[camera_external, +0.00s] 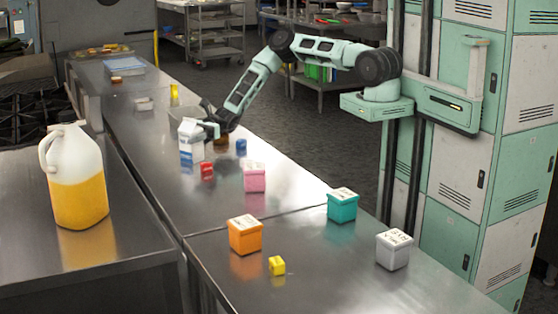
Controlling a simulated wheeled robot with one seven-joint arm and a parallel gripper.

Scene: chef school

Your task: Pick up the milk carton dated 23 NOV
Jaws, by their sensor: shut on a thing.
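A white and blue milk carton (190,143) stands upright on the steel counter, left of the middle of the view. My gripper (208,130) is at the carton's upper right side, shut on it. The arm reaches in from the right and bends down to the carton. The carton's date is too small to read. I cannot tell for sure whether its base touches the counter.
Near the carton are red (207,171), blue (241,146) and pink (254,177) blocks or boxes. Orange (245,235), teal (341,205) and grey (394,249) boxes and a yellow cube (277,265) stand nearer. A juice jug (75,180) stands on the left counter (120,262).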

